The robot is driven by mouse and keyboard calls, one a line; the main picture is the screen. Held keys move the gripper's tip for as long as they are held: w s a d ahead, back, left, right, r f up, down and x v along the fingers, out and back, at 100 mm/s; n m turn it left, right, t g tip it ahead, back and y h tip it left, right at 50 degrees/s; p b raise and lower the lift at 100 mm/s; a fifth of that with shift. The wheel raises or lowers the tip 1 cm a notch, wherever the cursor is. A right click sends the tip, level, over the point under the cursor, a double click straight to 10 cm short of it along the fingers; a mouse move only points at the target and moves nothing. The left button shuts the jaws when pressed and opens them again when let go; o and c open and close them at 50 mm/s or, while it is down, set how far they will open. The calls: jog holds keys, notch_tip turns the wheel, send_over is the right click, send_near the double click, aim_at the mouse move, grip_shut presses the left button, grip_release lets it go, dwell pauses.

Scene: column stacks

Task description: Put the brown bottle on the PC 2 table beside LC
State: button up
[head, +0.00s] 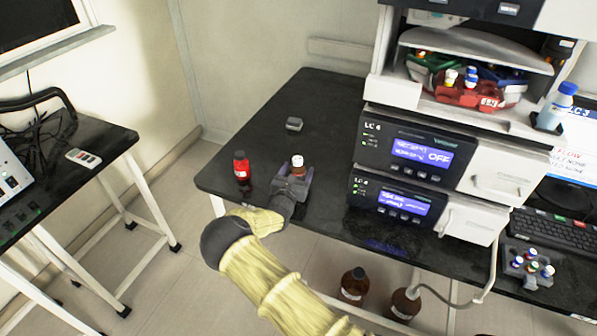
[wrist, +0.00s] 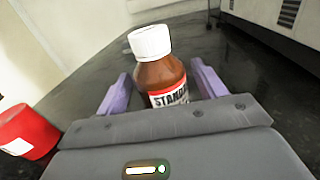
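The brown bottle (head: 298,172) has a white cap and a label reading "STANDA…". It stands upright on the black table (head: 262,135), left of the LC 4 instrument (head: 415,150). It also shows in the wrist view (wrist: 160,75), between my purple fingers. My gripper (head: 293,183) is open around the bottle, with a visible gap to the left finger; the gripper also shows in the wrist view (wrist: 163,92). The bottle's base is hidden by my gripper. No label reading PC 2 is legible.
A red bottle (head: 241,166) stands just left of my gripper and in the wrist view (wrist: 28,132). A small grey object (head: 294,124) lies farther back. A second dark table (head: 105,148) is at left. Brown bottles (head: 354,285) stand below. The black table's back left is clear.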

jog(key=shift+s+a+r, duration=0.1)
jog(key=shift+s+a, duration=0.05)
jog(key=shift+r, duration=0.15)
jog(key=v, duration=1.2)
